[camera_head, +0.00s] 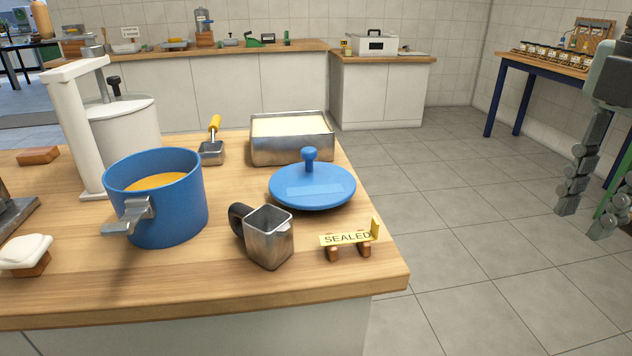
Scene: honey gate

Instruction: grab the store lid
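A round blue lid (330,190) with a blue knob on top and a paler strip on its front lies flat near the right edge of the wooden counter. An open blue pot (180,212) with orange-yellow content and a grey metal spout stands to its left. My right gripper (588,212) hangs at the right edge of the view, partly cut off. Its fingers are apart with nothing between them. It is over the floor side, well to the right of the lid and not touching it. My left gripper is not in view.
Close around the lid stand a metal tray (264,149) behind, a metal jug (270,240) in front, and a "SEALED" sign (347,239) on wooden feet. A white post (78,135) and white drum (128,129) stand back left. Open floor lies right of the counter.

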